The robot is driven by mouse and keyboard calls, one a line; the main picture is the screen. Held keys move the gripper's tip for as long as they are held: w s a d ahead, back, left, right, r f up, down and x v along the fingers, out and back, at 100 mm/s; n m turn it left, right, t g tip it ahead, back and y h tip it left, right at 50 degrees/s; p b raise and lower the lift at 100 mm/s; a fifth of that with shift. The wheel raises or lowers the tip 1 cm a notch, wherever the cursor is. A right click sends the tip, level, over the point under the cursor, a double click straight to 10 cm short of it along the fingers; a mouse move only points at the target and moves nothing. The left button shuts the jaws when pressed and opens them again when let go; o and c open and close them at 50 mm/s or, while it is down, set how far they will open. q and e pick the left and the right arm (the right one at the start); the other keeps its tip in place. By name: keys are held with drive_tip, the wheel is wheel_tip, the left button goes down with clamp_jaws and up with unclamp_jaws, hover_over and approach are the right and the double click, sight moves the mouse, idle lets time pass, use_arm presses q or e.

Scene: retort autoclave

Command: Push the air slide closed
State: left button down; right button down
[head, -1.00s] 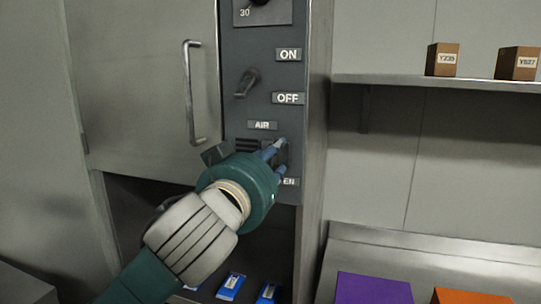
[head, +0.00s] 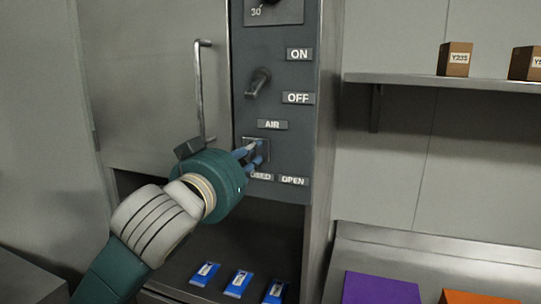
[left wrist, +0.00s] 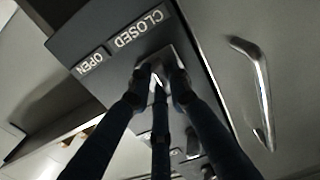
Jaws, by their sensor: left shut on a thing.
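The air slide (head: 264,143) is a small dark plate under the AIR label (head: 272,125) on the grey control panel. It sits at the left part of its place, above the CLOSED label (head: 261,176), which my gripper partly covers; the OPEN label (head: 293,181) is clear to the right. My left gripper (head: 254,153) is shut on the slide, its blue fingertips at the plate. In the left wrist view the fingertips (left wrist: 162,78) meet at the slide, beside the upside-down CLOSED label (left wrist: 138,29). My right gripper is not in view.
A steel door with a bar handle (head: 202,90) is left of the panel. A lever (head: 258,82) sits above the slide between ON and OFF. Blue packs (head: 238,284) lie in the opening below. A shelf (head: 440,81) with brown boxes is at right.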

use_arm(q)
drive_tip(key=c, duration=1.7)
unclamp_jaws()
drive_tip(key=shift+a+r, duration=0.1)
drive_tip(key=shift+a, duration=0.1)
drive_tip(key=shift+o, duration=0.6)
drive_tip(key=shift+a, duration=0.15)
drive_tip(key=v, duration=0.7)
drive_tip(key=shift+s, duration=0.15)
